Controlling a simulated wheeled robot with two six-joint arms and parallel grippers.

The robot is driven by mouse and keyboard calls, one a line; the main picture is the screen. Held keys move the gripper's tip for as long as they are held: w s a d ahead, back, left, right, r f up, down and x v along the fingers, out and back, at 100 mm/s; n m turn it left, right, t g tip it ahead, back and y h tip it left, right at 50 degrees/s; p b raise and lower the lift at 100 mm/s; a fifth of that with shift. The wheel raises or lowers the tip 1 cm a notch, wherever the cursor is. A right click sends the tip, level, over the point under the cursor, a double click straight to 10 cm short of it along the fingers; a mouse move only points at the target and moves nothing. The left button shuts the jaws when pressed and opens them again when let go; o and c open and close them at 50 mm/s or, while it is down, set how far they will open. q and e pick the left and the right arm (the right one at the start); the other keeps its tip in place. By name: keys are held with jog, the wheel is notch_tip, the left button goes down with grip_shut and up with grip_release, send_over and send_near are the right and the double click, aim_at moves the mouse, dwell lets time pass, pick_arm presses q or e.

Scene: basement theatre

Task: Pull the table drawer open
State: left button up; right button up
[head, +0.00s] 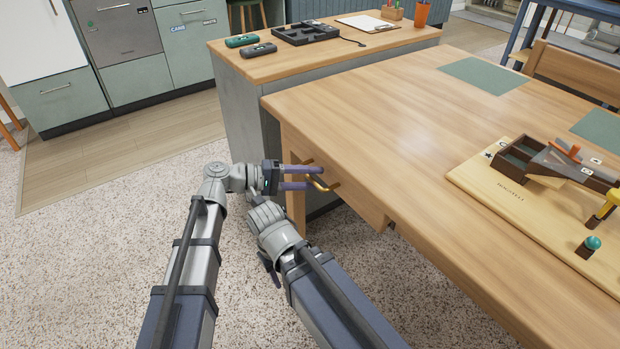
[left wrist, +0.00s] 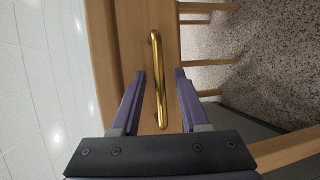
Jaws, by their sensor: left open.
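The wooden table (head: 400,125) has a drawer (head: 363,203) in its near side, under the top. The drawer front looks closed, though the table edge partly hides it. Its brass bar handle (head: 320,183) also shows in the left wrist view (left wrist: 157,60). My left gripper (head: 317,178) is at the handle with its purple fingers pointing at the drawer front. In the left wrist view the open fingers (left wrist: 160,72) stand on either side of the bar, with visible gaps.
On the table are a wooden board (head: 497,187) with a toy-like set and a green mat (head: 487,75). A grey cabinet (head: 242,115) with a wooden top stands close behind the left gripper. The speckled floor (head: 90,260) at left is clear.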

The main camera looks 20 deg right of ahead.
pick_arm(q)
grip_shut()
dwell(1.4)
